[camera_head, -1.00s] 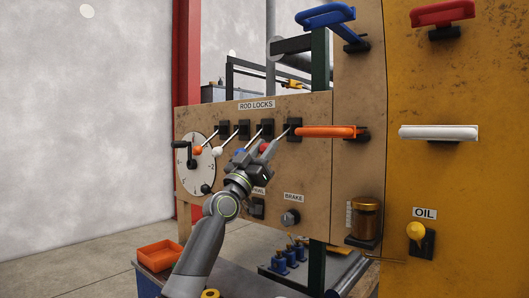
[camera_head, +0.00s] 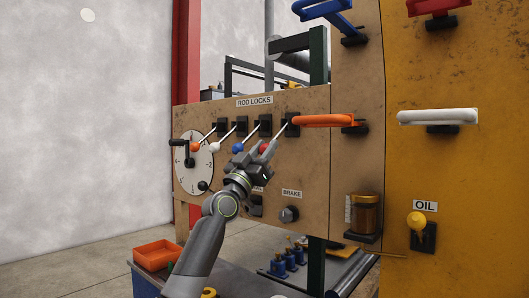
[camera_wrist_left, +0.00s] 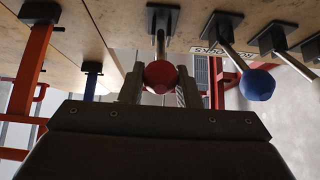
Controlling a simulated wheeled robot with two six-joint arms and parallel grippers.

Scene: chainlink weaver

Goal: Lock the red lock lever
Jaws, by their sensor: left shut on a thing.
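The red lock lever is the rightmost of the row of rod-lock levers. Its red knob (camera_head: 264,150) is partly hidden by my gripper in the head view. Its rod runs up to a black slotted mount (camera_head: 290,124) on the wooden panel, so the lever points outward and down. My left gripper (camera_head: 268,147) is shut on the red lever. In the wrist view the red knob (camera_wrist_left: 161,76) sits between the two fingers, with the rod going up to its mount. My right gripper is not in view.
Beside it are the blue knob (camera_head: 238,149), white knob (camera_head: 214,147) and orange knob (camera_head: 195,147), at similar tilts. An orange handle (camera_head: 325,120) juts out close to the right. A brake knob (camera_head: 289,214) is below. A dial (camera_head: 193,173) is at left.

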